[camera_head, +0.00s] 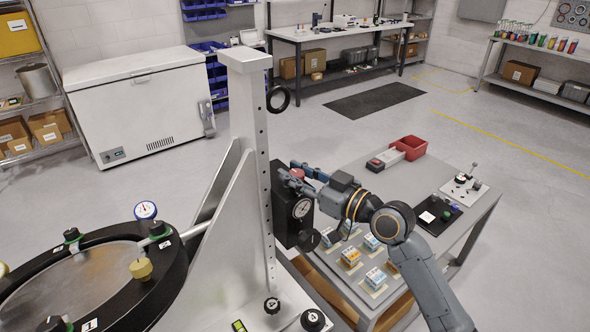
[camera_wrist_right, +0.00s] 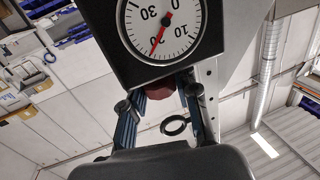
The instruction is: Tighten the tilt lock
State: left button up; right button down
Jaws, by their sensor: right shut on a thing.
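The fixture has a tall pale column (camera_head: 248,130) with a black box (camera_head: 284,222) on its right side. A round white dial (camera_head: 301,208) faces out from the box; it also shows large in the wrist view (camera_wrist_right: 163,22), with a red pointer. A dark red knob (camera_head: 299,172) is at the top of the box, partly hidden by my fingers. My right gripper (camera_head: 294,177) is shut on this knob; in the wrist view the red knob (camera_wrist_right: 161,88) shows between the blue fingers. My left gripper is not in view.
A round mirror in a black ring (camera_head: 171,277) with several knobs and a gauge (camera_head: 145,210) lies at the left. A grey table (camera_head: 428,184) below my right arm holds small boxes, a red bin (camera_head: 409,148) and a black tray (camera_head: 437,215). A black ring (camera_head: 278,99) juts from the column.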

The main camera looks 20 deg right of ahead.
jog(key=c, duration=1)
grip_release()
jog(key=shift+d, duration=0.1)
jog(key=shift+s, duration=0.1)
jog(key=shift+s+d+f, duration=0.1)
jog(key=shift+s+d, duration=0.05)
jog(key=shift+s, duration=0.05)
jog(key=v, duration=1.1)
jog(key=shift+s+d, duration=0.1)
jog(key=shift+s, duration=0.1)
